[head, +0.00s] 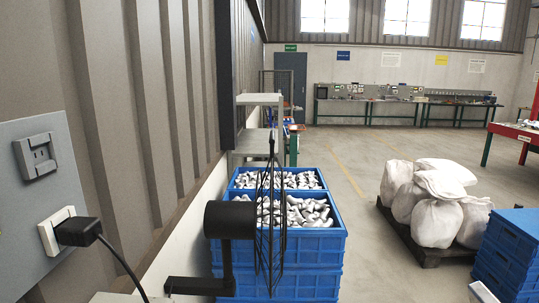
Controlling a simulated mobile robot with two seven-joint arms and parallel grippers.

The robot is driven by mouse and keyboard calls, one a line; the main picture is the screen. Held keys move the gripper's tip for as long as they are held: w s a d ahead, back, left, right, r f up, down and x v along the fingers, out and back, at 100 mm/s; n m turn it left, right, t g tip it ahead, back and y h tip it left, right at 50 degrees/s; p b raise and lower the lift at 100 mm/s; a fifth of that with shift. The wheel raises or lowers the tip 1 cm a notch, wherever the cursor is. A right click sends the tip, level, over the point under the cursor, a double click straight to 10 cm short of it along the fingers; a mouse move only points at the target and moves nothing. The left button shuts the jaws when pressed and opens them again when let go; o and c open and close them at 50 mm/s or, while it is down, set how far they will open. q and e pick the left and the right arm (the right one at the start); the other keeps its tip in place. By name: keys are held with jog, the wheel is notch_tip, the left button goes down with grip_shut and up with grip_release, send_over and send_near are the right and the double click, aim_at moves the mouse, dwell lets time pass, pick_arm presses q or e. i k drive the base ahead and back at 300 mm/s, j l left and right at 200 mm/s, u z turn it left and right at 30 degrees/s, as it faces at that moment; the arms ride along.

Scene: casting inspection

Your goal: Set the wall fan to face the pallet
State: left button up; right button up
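The wall fan stands close in front, left of centre, with a black motor housing (230,220) on a dark bracket (199,286). Its round wire cage (270,225) shows almost edge-on, to the right of the motor, so the fan points roughly to the right across the picture. A dark pallet (428,254) lies on the floor at the right, farther away, with several white sacks on it. Neither of my grippers can be made out. Pale parts at the bottom edge, left and right, are cut off and unclear.
Stacked blue crates (325,243) full of metal castings stand behind the fan. More blue crates (512,240) are at the lower right. A black plug (78,231) with a cable sits in a wall socket at the left. Open floor (352,185) lies between crates and pallet.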

aim_at(225, 221)
jog(key=l+u, duration=0.15)
jog(key=u, duration=0.35)
jog(key=i+l+u, duration=0.1)
jog(key=u, duration=0.35)
jog(key=l+u, duration=0.25)
jog(key=l, duration=0.2)
jog(key=l+u, duration=0.25)
jog(key=l, duration=0.25)
jog(key=l+u, duration=0.1)
jog(key=l, duration=0.8)
